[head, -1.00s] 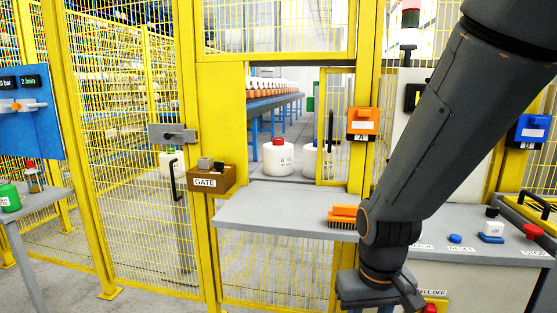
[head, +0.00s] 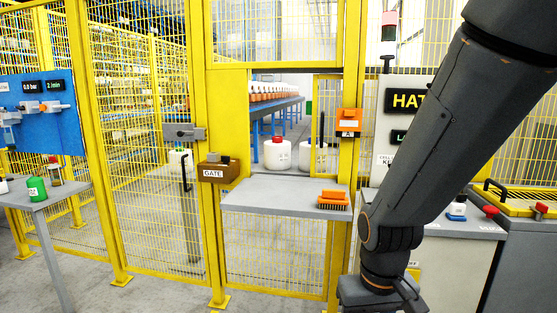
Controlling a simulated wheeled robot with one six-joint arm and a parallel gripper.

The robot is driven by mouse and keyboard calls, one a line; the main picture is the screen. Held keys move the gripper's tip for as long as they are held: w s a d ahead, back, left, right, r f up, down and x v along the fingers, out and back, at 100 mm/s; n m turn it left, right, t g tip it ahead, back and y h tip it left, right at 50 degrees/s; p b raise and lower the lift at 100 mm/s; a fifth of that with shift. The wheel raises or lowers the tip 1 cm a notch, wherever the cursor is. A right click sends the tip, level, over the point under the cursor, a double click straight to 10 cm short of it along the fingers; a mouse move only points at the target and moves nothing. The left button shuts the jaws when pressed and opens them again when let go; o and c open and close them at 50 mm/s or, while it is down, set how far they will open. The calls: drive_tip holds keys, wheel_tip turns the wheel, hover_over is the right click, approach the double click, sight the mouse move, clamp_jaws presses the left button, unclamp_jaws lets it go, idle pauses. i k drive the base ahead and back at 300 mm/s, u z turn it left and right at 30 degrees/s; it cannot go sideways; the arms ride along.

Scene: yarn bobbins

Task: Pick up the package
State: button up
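No object is plainly labelled as the package. A third white one (head: 178,162) is behind the mesh gate at left. My gripper (head: 383,298) hangs at the bottom edge in front of the hatch shelf, to the right and well short of the packages. Its fingers are not clearly visible, and nothing held shows.
A grey shelf (head: 262,196) juts from the hatch with an orange brush (head: 333,199) on its right end. A box marked GATE (head: 218,172) is beside the opening. A control bench (head: 462,228) stands right, a small table (head: 48,196) left. Floor shows between table and gate.

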sight(277, 151)
drive_tip(key=u, duration=0.5)
drive_tip(key=i, duration=1.35)
drive_tip(key=z, duration=0.1)
